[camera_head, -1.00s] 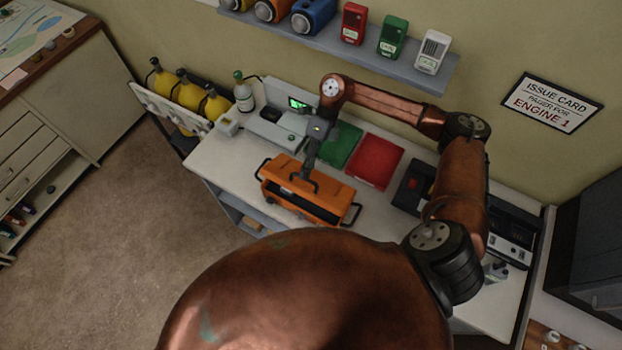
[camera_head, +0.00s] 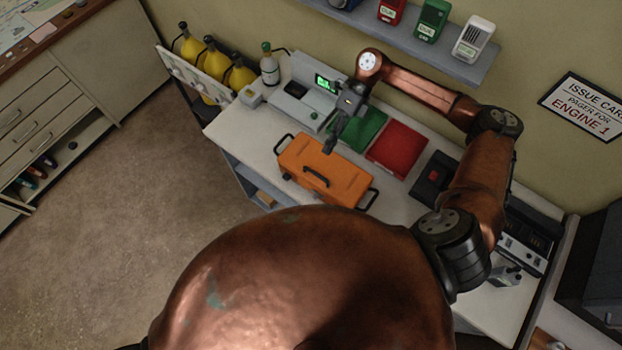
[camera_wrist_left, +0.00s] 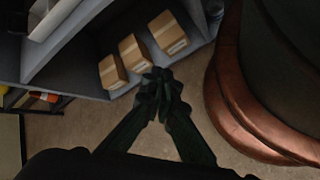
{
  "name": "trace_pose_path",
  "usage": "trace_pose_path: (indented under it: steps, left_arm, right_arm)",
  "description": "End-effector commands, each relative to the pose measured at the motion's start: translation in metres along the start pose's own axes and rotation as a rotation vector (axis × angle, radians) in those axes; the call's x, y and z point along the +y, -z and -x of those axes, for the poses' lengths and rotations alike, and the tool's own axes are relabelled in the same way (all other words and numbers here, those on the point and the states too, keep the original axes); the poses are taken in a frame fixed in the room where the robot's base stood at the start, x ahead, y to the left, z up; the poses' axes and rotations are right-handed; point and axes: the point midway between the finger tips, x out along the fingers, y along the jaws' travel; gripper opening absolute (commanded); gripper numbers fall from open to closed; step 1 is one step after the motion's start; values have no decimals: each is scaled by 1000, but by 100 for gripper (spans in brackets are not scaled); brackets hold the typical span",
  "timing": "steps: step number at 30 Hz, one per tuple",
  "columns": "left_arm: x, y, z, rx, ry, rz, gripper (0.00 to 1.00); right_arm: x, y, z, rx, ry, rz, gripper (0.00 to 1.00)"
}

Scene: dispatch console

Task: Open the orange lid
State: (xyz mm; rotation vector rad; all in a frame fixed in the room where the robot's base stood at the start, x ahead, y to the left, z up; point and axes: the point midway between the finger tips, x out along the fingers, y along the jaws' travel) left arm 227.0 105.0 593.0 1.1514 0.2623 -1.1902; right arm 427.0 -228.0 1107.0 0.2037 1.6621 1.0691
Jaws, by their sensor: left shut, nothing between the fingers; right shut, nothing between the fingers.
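The orange box stands on the white desk, left of centre in the head view. Its orange lid (camera_head: 343,177) looks down on it, with no gap showing, and a black handle (camera_head: 314,176) lies on top. My right gripper (camera_head: 329,147) is shut and empty at the lid's back edge, apart from the handle; whether it touches the lid I cannot tell. My left gripper (camera_wrist_left: 162,82) shows only in the left wrist view, shut and empty, low in front of a grey shelf. My rounded body hides the front of the desk.
A green mat (camera_head: 362,130) and a red tray (camera_head: 398,148) lie behind the box. A grey device (camera_head: 303,102) with a green screen stands at the back left, and a black console (camera_head: 434,178) to the right. Cardboard boxes (camera_wrist_left: 133,53) sit on the low shelf.

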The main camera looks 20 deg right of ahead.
Motion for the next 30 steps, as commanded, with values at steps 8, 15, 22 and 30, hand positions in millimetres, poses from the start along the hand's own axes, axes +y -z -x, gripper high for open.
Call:
trace_pose_path:
  steps: [8,15,22,30]
  left_arm:
    - [165,-145,30,-438,-288,479,0]
    - [263,-235,98,-806,-383,725,0]
    - [294,-265,129,-946,-398,800,0]
    - [320,-288,110,-954,-399,801,0]
  right_arm:
    - [0,-1,0,1,0,1,0]
    - [0,-1,0,1,0,1,0]
    - [0,-1,0,1,0,1,0]
    - [0,-1,0,1,0,1,0]
